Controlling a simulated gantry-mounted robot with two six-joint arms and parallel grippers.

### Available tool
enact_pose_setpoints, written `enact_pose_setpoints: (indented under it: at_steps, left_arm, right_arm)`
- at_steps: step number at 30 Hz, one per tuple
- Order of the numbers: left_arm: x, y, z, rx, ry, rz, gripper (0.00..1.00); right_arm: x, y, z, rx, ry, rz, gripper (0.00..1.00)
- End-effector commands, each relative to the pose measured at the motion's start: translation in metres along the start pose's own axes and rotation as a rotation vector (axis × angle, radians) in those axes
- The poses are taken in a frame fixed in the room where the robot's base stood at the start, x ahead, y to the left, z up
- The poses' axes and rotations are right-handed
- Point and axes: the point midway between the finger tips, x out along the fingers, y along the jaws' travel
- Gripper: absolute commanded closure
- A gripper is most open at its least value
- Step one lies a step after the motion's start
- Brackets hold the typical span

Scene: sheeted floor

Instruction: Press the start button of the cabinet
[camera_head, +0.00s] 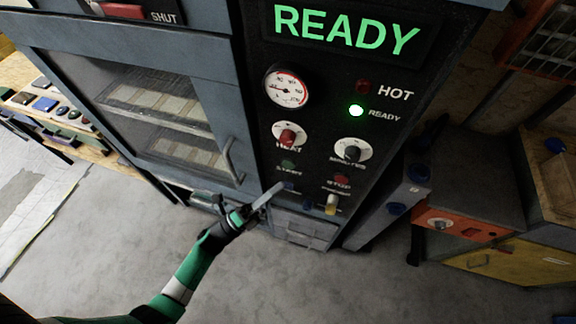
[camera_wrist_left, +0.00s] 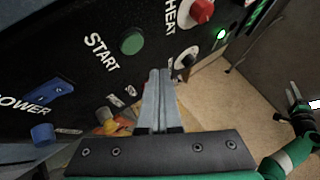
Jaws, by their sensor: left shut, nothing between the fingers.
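The cabinet's black control panel (camera_head: 310,140) carries a green START button (camera_head: 288,165), which also shows clearly in the left wrist view (camera_wrist_left: 131,41) beside the word START. My left gripper (camera_head: 281,187) is shut and empty, its fingers pointing at the panel just below the START button. In the left wrist view the shut fingertips (camera_wrist_left: 159,74) lie right of and below the button, apart from it in the picture. Whether the fingers touch the panel cannot be told. My right gripper (camera_wrist_left: 302,108) shows small at the right edge of that view.
A blue POWER switch (camera_wrist_left: 50,91) and a blue knob (camera_wrist_left: 43,134) sit near START. A red HEAT knob (camera_head: 287,138), a MINUTES knob (camera_head: 352,150) and a red STOP button (camera_head: 341,181) are close by. The display (camera_head: 346,29) reads READY, and the green lamp (camera_head: 356,111) is lit.

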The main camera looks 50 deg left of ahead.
Motion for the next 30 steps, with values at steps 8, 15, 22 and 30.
enact_pose_setpoints:
  at_steps: [8, 15, 22, 30]
  left_arm:
    - [0.021, 0.017, 0.015, 0.0, 0.0, 0.0, 1.0]
    - [0.025, 0.018, 0.018, -0.001, -0.001, 0.001, 1.0]
    - [0.025, 0.018, 0.018, -0.001, 0.0, 0.001, 1.0]
    - [0.025, 0.018, 0.018, -0.001, 0.0, 0.0, 1.0]
  right_arm:
    - [-0.011, 0.0, 0.01, 0.0, 0.0, 0.0, 0.5]
    - [-0.011, 0.0, 0.01, 0.0, 0.0, 0.0, 0.5]
    - [-0.011, 0.0, 0.01, 0.0, 0.0, 0.0, 0.5]
    - [-0.011, 0.0, 0.01, 0.0, 0.0, 0.0, 0.5]
